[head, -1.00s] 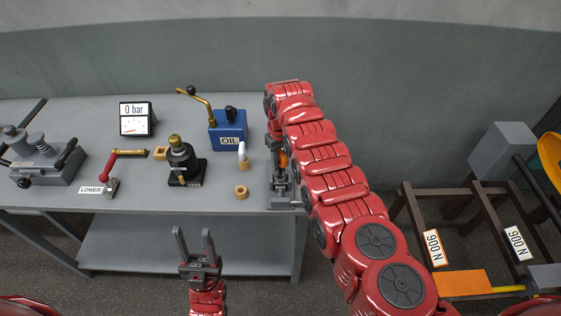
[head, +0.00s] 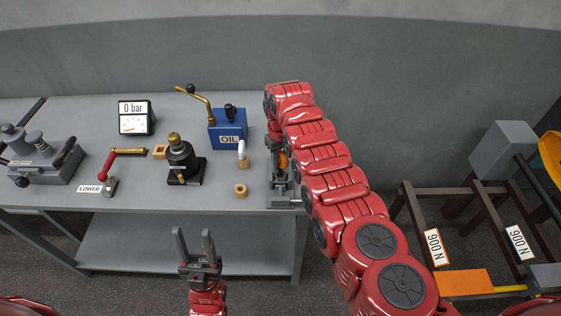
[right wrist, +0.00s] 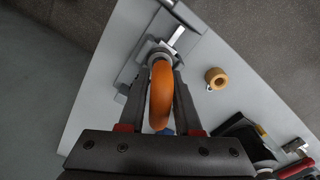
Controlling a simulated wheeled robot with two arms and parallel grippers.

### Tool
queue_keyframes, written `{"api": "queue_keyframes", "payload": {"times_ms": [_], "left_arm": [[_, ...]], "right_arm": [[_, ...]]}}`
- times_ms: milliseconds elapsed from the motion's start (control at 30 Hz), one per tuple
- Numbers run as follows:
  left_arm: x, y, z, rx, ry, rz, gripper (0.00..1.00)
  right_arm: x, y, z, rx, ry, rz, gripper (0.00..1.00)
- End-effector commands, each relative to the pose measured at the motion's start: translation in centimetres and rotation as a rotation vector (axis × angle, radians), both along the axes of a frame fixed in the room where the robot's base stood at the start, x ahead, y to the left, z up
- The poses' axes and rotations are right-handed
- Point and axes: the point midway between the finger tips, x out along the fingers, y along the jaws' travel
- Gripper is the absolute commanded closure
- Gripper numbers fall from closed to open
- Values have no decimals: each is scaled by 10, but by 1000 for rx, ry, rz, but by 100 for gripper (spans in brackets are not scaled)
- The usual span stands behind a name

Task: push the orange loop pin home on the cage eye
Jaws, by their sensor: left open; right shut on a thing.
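The orange loop pin (right wrist: 161,95) is between the fingers of my right gripper (right wrist: 160,78) in the right wrist view. The gripper is shut on it. The loop's far end meets a grey round eye on the grey cage fixture (right wrist: 130,73). How deep the pin sits in the eye is hidden. In the head view a bit of the orange loop (head: 283,160) shows beside my right arm, above the fixture (head: 281,201) at the table's right end. My left gripper (head: 194,240) is open and empty in front of the table.
On the table stand a brass ring (head: 240,190), a padlock-like piece (head: 242,155), a black jack (head: 181,160), a blue oil pump (head: 228,130), a gauge reading 0 bar (head: 134,117) and a red-handled lever (head: 110,165). Dark frames (head: 460,215) stand at right.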

Motion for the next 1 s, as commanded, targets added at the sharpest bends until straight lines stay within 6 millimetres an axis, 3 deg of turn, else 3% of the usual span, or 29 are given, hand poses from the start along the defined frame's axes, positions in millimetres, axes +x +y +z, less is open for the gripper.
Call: {"api": "queue_keyframes", "payload": {"times_ms": [1000], "left_arm": [[0, 0, -24, 0, 0, 0, 50]], "right_arm": [[0, 0, -26, 0, 0, 0, 100]]}}
